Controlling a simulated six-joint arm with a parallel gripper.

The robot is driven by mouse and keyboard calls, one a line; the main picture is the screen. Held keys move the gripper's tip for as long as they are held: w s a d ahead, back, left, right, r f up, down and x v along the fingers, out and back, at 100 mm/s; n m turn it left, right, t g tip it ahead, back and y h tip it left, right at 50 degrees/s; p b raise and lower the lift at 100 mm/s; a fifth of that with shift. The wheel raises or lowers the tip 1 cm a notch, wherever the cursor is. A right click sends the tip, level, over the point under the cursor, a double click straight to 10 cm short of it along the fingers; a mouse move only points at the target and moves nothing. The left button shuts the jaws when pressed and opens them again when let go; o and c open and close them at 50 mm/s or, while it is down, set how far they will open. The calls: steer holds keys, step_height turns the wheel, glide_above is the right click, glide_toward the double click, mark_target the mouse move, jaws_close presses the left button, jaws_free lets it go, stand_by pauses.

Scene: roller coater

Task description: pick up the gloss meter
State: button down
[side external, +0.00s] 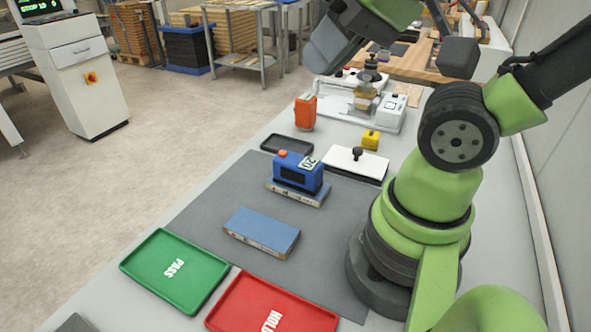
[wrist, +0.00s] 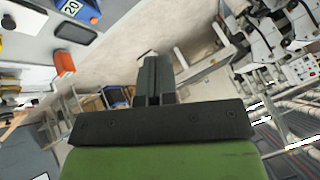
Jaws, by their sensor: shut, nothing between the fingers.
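The gloss meter (side external: 298,171), a blue block-shaped device with an orange button, a dark face and a "20" label, rests on a blue-topped panel (side external: 297,193) on the grey mat. In the wrist view the gloss meter (wrist: 80,9) shows at the upper left, cut by the top edge. My gripper (wrist: 153,62) is shut with its dark fingers together and empty. It is well away from the gloss meter, held up toward the far side of the bench in the side view, where its fingertips cannot be made out.
Another blue-topped panel (side external: 262,233) lies on the mat (side external: 205,205). A green PASS tray (side external: 213,294) and a red HOLD tray (side external: 318,324) are at the near end. A black tray (side external: 270,143), orange device (side external: 305,112), white knobbed plate (side external: 343,165) and yellow block (side external: 370,139) stand beyond.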

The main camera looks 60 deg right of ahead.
steer(key=shift+c, duration=2)
jaws_free()
steer(key=w+d+f+n+g, duration=0.1)
steer(key=w+d+f+g, duration=0.1)
steer(key=w+d+f, duration=0.1)
steer(key=w+d+f+n+g+h, duration=0.1)
steer(key=w+d+f+g, duration=0.1)
steer(key=d+f, duration=0.3)
steer(key=w+d+f+n+g+h, duration=0.1)
steer(key=w+d+f+g, duration=0.2)
steer(key=f, duration=0.4)
steer(key=shift+w+d+f+n, duration=0.15)
steer(key=shift+w+d+f, duration=0.05)
steer(key=shift+w+d, duration=0.3)
steer(key=shift+w+d+f+n, duration=0.2)
steer(key=shift+w+d, duration=0.2)
steer(key=shift+w, duration=0.2)
glide_above(298, 160)
steer(key=f, duration=0.4)
steer(key=shift+w+f, duration=0.2)
steer(key=shift+w, duration=0.05)
steer(key=shift+s+f, duration=0.15)
steer(key=shift+f, duration=1.25)
steer(key=shift+s+f, duration=0.1)
steer(key=shift+f, duration=1.25)
